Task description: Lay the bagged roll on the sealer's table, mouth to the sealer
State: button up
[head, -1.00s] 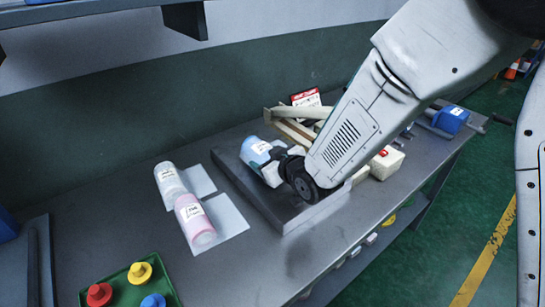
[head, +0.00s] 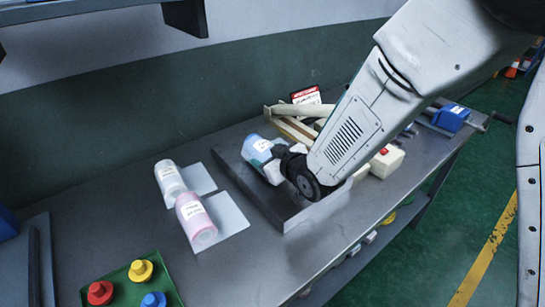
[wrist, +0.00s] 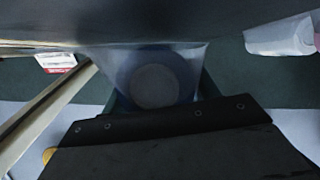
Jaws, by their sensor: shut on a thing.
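The bagged roll (head: 257,147), pale blue with a white label, is in my gripper (head: 279,165) over the sealer's dark grey table (head: 236,180). My gripper is shut on it. In the wrist view the roll's dark round end (wrist: 154,86) shows inside a clear bag (wrist: 195,62). The sealer (head: 300,112), with cream-coloured arms, stands just behind, partly hidden by my arm. I cannot tell whether the roll touches the table, and the bag's mouth is not clear.
A white roll (head: 170,178) and a pink roll (head: 196,218) lie on pale sheets to the left. A green tray (head: 118,288) with coloured knobs is at the front left. A cream box with a red button (head: 386,161) stands right of my arm. Bare bench lies in front.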

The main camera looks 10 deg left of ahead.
jog(key=shift+s+d+f, duration=0.15)
jog(key=shift+s+f, duration=0.15)
jog(key=shift+f, duration=0.3)
dwell(0.3)
jog(key=shift+s, duration=0.1)
dwell(1.4)
jog(key=shift+s+f, duration=0.1)
jog(key=shift+f, duration=0.15)
dwell(1.4)
jog(key=o, duration=1.3)
jog(key=shift+c, duration=0.2)
jog(key=shift+s, duration=0.1)
jog(key=shift+s+d+r, duration=0.1)
jog(key=shift+s+r, duration=0.05)
jog(key=shift+s, duration=0.2)
jog(key=s+d+r, duration=0.1)
jog(key=d+r, duration=0.1)
jog(key=s+d+r, duration=0.2)
jog(key=shift+s+d+r, duration=0.15)
jog(key=shift+s+d, duration=0.15)
